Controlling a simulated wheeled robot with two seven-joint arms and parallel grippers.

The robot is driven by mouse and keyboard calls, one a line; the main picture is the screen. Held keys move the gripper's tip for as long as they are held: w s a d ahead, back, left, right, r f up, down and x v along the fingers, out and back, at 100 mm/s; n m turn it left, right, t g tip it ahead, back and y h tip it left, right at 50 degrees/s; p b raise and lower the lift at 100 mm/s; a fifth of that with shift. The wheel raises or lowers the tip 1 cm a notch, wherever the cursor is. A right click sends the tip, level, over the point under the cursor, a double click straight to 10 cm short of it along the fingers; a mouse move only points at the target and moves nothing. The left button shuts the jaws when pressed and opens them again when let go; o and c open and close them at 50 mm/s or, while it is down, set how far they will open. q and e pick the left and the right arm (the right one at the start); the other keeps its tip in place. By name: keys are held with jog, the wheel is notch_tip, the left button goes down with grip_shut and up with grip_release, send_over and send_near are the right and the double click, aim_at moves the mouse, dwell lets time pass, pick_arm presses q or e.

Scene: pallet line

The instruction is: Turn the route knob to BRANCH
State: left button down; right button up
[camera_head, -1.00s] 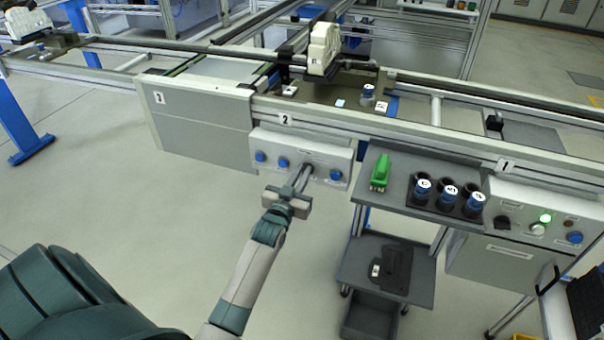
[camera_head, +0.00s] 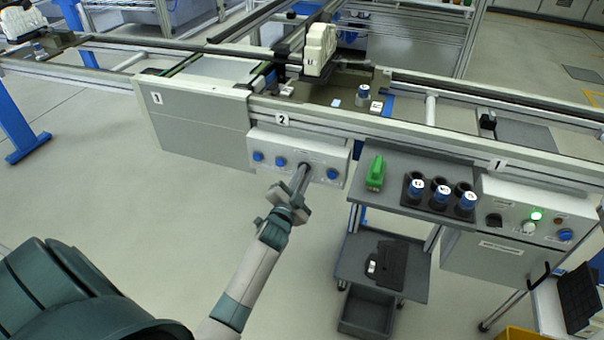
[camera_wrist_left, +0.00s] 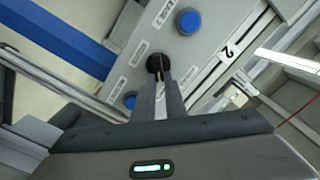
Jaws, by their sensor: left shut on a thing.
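The route knob (camera_wrist_left: 157,62) is a dark round knob on the grey control panel (camera_head: 270,140) below the conveyor label 2. In the left wrist view the fingers of my left gripper (camera_wrist_left: 160,78) meet at the knob and are shut on it. In the head view my left gripper (camera_head: 304,169) reaches the panel from below and its fingertips hide the knob. My right gripper is in neither view.
Blue buttons flank the knob, one of them a blue button (camera_wrist_left: 189,21) close by. Another panel (camera_head: 510,215) stands further right.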

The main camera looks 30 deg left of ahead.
pick_arm(q)
jog(key=shift+d+f+m, duration=0.15)
jog(key=shift+f+m, duration=0.1)
jog(key=shift+m, duration=1.05)
jog(key=c, duration=1.8)
grip_release()
jog(key=shift+s, duration=0.1)
